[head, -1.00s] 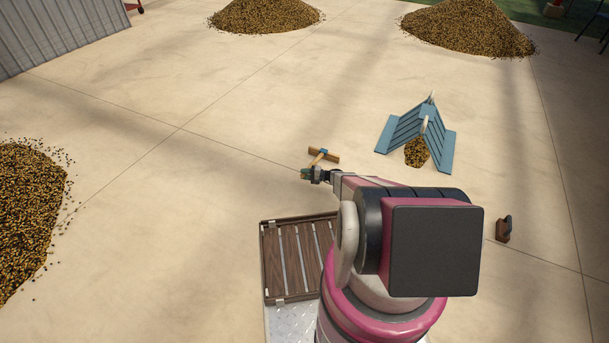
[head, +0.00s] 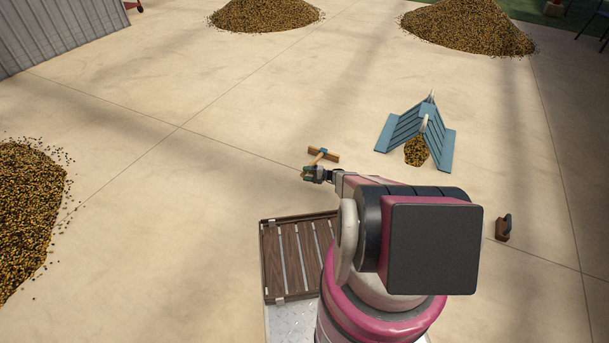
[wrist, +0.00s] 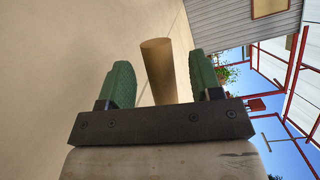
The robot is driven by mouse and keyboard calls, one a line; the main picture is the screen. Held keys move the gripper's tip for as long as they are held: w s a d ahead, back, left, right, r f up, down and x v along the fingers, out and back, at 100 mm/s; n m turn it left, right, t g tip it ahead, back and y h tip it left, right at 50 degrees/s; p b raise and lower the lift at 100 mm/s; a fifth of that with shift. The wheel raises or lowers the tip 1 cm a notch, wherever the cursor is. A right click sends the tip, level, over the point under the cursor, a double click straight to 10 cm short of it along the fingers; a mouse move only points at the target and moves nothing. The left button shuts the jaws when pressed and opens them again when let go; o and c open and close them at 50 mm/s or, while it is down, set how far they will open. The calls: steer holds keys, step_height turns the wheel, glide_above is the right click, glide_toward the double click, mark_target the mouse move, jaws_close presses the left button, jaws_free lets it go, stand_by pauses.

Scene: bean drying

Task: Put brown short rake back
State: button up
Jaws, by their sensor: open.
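The brown short rake (head: 324,155) shows in the head view just beyond my gripper, with a brown wooden head, a bluish middle piece and a short handle. My gripper (head: 306,174) is at the handle end of the rake. In the wrist view, a round brown handle (wrist: 158,68) stands between the two green finger pads of my gripper (wrist: 161,82). The fingers are open, with a gap visible on both sides of the handle. The handle's lower end is hidden behind the dark gripper bar.
A dark wooden slatted tray (head: 264,262) is beside my column. A blue A-shaped stand (head: 447,152) with beans at its front is to the right. A small brown block-shaped tool (head: 503,229) lies farther right. Bean piles (head: 28,215) edge the open concrete floor.

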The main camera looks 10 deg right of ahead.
steer(key=v, duration=0.9)
steer(key=shift+d, duration=0.2)
steer(key=shift+s+r, duration=0.1)
steer(key=s+a+r+n+g+h, duration=0.1)
steer(key=s+a+r+g+h, duration=0.1)
steer(key=s+a+r, duration=0.45)
steer(key=s+a+r+n+g+h, duration=0.1)
steer(key=s+r+n+g+h, duration=0.2)
steer(key=r, duration=0.7)
steer(key=s+a+r+g+h, duration=0.1)
steer(key=s+a+r+h, duration=0.15)
steer(key=s+r, duration=0.45)
steer(key=s+r+n+h, duration=0.1)
steer(key=s+r+h, duration=0.3)
steer(key=s+r, duration=0.4)
steer(key=s+r+n+h, duration=0.1)
steer(key=s+r+h, duration=0.4)
steer(key=s+r, duration=0.4)
step_height(320, 180, up, 5)
steer(key=shift+s+r+t, duration=0.2)
steer(key=shift+t, duration=0.2)
steer(key=shift+a, duration=0.1)
steer(key=shift+c, duration=0.2)
